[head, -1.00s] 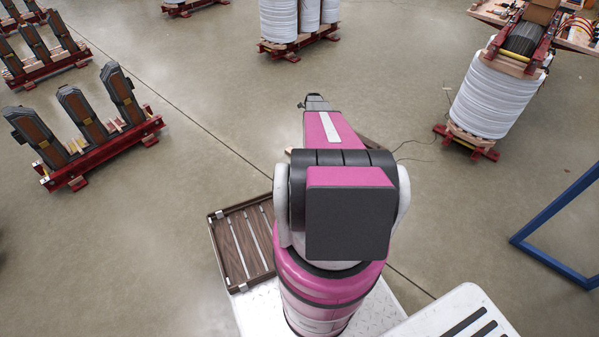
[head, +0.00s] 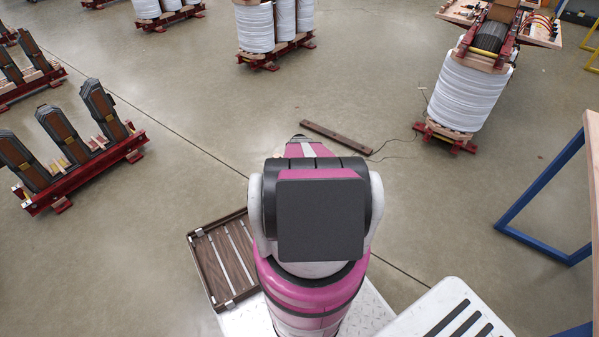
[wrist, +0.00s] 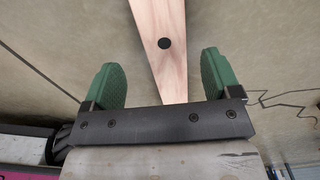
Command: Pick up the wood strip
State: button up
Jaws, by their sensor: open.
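The wood strip (head: 337,137) lies flat on the floor in the head view, a long narrow brown board just beyond my arm. In the wrist view the strip (wrist: 160,30) is pale wood with a black round spot and runs down from the top edge between my fingers. My gripper (wrist: 162,66) is open, with one green finger on each side of the strip and gaps at both sides. Its height above the strip is hard to tell. The strip's near end is hidden behind the dark gripper bar. In the head view my gripper is hidden behind my arm.
A dark slatted tray (head: 226,262) sits at my base's left. A thin cable (head: 395,143) runs from the strip's right end toward a white coil (head: 469,93). Racks on red bases (head: 85,172) stand left. A blue-legged table (head: 545,190) stands right. Floor around the strip is mostly clear.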

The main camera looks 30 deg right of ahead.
jog(key=f, duration=0.4)
jog(key=shift+w+d+f, duration=0.1)
jog(key=shift+w+d, duration=0.05)
jog(key=shift+d, duration=0.1)
jog(key=shift+f, duration=0.45)
jog(key=shift+c, duration=0.3)
jog(key=shift+r, duration=0.1)
jog(key=c, duration=1.2)
